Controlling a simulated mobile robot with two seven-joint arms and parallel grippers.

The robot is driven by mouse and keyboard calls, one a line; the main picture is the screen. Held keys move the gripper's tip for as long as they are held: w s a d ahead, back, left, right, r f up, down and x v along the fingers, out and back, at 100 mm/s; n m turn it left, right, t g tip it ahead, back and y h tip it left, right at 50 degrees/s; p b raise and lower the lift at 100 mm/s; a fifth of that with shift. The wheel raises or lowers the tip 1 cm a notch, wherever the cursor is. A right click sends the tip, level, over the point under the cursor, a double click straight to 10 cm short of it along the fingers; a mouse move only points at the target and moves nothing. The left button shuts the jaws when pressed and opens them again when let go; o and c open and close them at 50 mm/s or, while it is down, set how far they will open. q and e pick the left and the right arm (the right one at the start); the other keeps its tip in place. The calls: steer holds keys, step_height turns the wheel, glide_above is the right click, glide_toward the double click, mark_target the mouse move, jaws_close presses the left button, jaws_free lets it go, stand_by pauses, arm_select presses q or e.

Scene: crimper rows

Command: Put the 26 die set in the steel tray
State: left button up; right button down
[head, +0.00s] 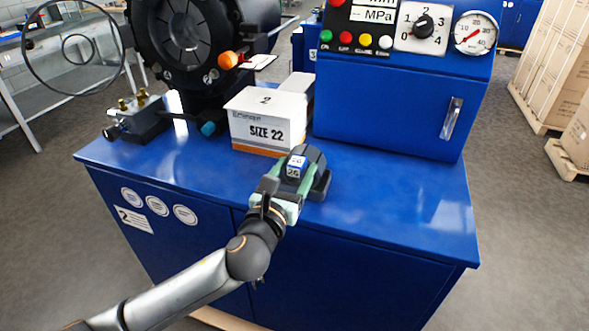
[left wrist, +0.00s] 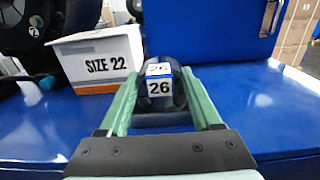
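The 26 die set (head: 316,161) is a dark, rounded block on a dark base, with a white and blue label reading 26. It stands on the blue bench top, right of the SIZE 22 box; it also shows in the left wrist view (left wrist: 160,112). My left gripper (head: 290,180) is at its front, and in the left wrist view its green fingers (left wrist: 160,90) lie on either side of the label. The fingers are apart; I see no clear grip on the block. No steel tray shows. My right gripper is not in view.
A white box marked SIZE 22 (head: 268,118) stands behind and left of the die set. A blue control cabinet (head: 395,110) is behind it, and the black crimper head (head: 190,45) is at the back left. The bench top (head: 420,205) is clear at right.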

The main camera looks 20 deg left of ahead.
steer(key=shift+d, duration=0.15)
arm_select(q)
steer(key=shift+s+r, duration=0.1)
steer(key=shift+s, duration=0.05)
steer(key=s, duration=1.1)
steer(key=shift+s+a, duration=0.25)
steer(key=shift+s, duration=0.15)
step_height(320, 180, down, 14)
steer(key=s+d+n+g+h+p, duration=0.1)
steer(key=n+g+p, duration=0.2)
steer(key=n, duration=0.5)
steer(key=s+n+g+h+p, duration=0.1)
steer(key=s+n+g+p, duration=0.15)
steer(key=n, duration=0.55)
steer(key=s+a+f+n+g+p, duration=0.1)
steer(key=s+f+n+g+p, duration=0.2)
steer(key=s+f+n, duration=0.6)
steer(key=n+p, duration=0.1)
steer(key=n, duration=0.7)
steer(key=shift+s+a+f, duration=0.25)
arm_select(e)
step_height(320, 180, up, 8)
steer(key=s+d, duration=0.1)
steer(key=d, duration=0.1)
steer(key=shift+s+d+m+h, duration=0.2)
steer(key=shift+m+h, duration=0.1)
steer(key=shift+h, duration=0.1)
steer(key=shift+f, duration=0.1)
